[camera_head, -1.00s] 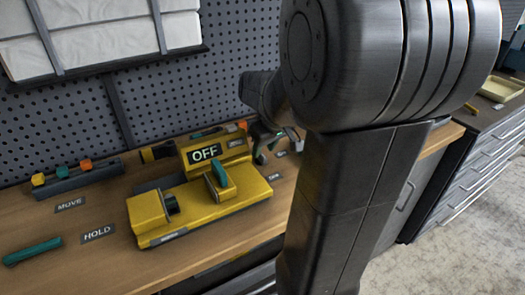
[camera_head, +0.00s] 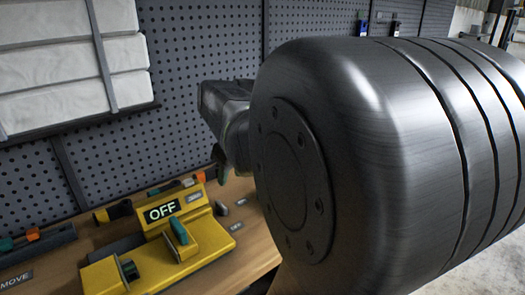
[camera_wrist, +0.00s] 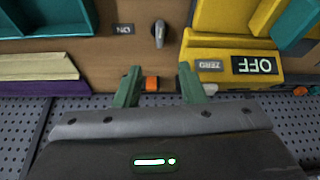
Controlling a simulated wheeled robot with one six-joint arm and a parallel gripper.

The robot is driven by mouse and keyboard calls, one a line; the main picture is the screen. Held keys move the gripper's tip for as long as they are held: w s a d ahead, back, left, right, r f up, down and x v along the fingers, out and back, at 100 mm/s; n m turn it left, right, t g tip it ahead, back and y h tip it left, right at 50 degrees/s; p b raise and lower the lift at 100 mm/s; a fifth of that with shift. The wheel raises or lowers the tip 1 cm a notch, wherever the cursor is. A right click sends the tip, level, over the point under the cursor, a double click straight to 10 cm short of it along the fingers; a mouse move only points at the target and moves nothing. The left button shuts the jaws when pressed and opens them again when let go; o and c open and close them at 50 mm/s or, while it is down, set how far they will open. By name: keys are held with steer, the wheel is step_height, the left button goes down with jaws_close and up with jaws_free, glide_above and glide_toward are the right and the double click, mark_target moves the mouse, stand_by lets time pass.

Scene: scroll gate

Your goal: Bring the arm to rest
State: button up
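My gripper (camera_wrist: 158,82) shows in the wrist view with its two green fingers apart and nothing held between them. In the head view the wrist (camera_head: 228,120) is in front of the pegboard, above the right end of the yellow device; my large dark arm joint hides much of the right side. The yellow device (camera_head: 208,240) stands on the wooden bench and its display (camera_head: 162,211) reads OFF. A green lever (camera_head: 178,230) stands up from it. The device also shows upside down in the wrist view (camera_wrist: 228,48).
A perforated pegboard (camera_head: 200,50) stands behind the bench with white packs (camera_head: 70,60) strapped on it. A dark rack (camera_head: 40,243) with coloured blocks is at the left. In the wrist view, an orange block (camera_wrist: 152,84) and a grey knob (camera_wrist: 158,33) lie beyond the fingers.

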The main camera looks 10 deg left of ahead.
mark_target(222, 205)
steer(key=b+x, duration=0.1)
steer(key=x, duration=1.3)
steer(key=shift+d+r, duration=0.1)
steer(key=shift+r, duration=0.05)
